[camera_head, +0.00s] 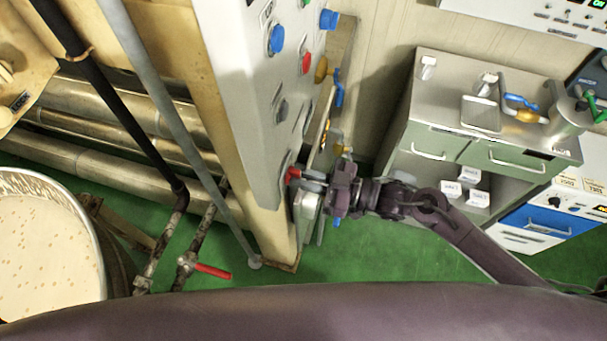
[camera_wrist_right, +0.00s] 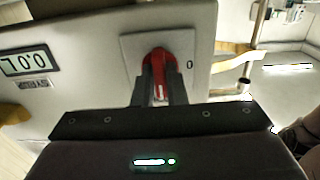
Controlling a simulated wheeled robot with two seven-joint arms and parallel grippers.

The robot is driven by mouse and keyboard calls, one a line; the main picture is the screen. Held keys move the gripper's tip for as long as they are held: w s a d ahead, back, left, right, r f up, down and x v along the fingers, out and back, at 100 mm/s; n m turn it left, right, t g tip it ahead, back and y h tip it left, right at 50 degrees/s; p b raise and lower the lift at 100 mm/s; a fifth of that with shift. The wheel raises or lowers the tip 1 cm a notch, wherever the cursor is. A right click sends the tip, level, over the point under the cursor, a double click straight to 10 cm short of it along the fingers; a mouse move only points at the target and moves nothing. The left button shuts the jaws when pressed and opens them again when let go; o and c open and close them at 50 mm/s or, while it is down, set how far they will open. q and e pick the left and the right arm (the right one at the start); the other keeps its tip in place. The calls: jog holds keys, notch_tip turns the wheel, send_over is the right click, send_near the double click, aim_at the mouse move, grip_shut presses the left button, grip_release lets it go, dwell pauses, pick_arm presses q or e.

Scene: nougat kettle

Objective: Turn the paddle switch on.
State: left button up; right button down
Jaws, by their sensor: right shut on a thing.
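The paddle switch is a red handle (camera_wrist_right: 155,56) on a pale square plate (camera_wrist_right: 132,48) on the front of a control cabinet. In the wrist view a "0" mark is on the plate to the right of the handle, and a white mark shows on the handle. My right gripper (camera_wrist_right: 159,88) is shut on the red handle, one finger on each side. In the head view the right gripper (camera_head: 309,182) reaches the cabinet from the right, with a bit of the red handle (camera_head: 293,173) showing at its tip. My left gripper is not in view.
The cabinet (camera_head: 235,75) carries blue and red buttons higher up. A kettle (camera_head: 50,255) of pale mass stands at left, near a red-handled valve (camera_head: 212,271). A green-fronted counter (camera_head: 505,105) stands at right.

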dwell(0.4)
jog(key=c, duration=1.5)
grip_release()
jog(key=shift+o, duration=0.2)
jog(key=shift+d, duration=0.1)
jog(key=b+v, duration=0.2)
jog(key=v, duration=0.5)
jog(key=shift+s+d, duration=0.15)
jog(key=shift+d, duration=0.15)
